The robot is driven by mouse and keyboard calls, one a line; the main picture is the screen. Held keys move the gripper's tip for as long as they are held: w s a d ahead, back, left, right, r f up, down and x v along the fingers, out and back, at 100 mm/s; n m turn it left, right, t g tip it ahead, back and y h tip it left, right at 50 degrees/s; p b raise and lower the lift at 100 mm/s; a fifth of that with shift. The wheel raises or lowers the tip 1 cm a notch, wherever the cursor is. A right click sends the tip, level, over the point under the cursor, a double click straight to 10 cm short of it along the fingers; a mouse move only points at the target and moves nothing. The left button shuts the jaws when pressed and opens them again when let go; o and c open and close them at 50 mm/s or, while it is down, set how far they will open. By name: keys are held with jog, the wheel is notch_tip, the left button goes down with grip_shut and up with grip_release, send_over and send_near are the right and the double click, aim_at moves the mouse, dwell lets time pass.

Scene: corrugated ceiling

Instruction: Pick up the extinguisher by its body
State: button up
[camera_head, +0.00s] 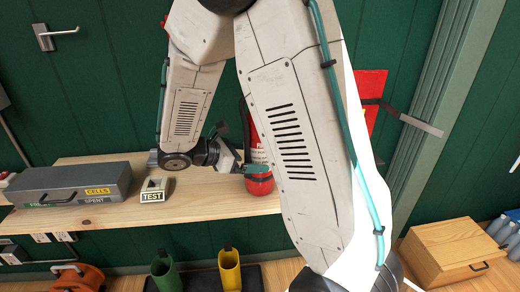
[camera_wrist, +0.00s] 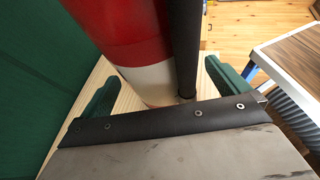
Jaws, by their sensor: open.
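The red extinguisher (camera_head: 259,187) stands on the wooden shelf in the head view, partly hidden behind my arm. In the wrist view its red body (camera_wrist: 125,25) has a white band (camera_wrist: 152,82) low down, and a black hose (camera_wrist: 186,45) runs along its right side. My gripper (camera_head: 250,169) is at the extinguisher's lower part. In the wrist view the green fingers of my gripper (camera_wrist: 162,77) are open, one on either side of the white band and the hose. I cannot tell whether either finger touches it.
The wooden shelf (camera_head: 215,203) carries a grey box (camera_head: 70,183) and a small TEST unit (camera_head: 154,189) to the left. The green wall is close behind. Yellow (camera_head: 229,270) and green (camera_head: 166,272) holders stand below. A wooden box (camera_head: 452,252) is at the lower right.

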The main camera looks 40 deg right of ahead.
jog(key=shift+s+d+f, duration=0.1)
jog(key=shift+d+f, duration=0.15)
jog(key=shift+d, duration=0.25)
jog(key=c, duration=1.8)
jog(key=shift+r, duration=0.1)
jog(key=shift+c, duration=1)
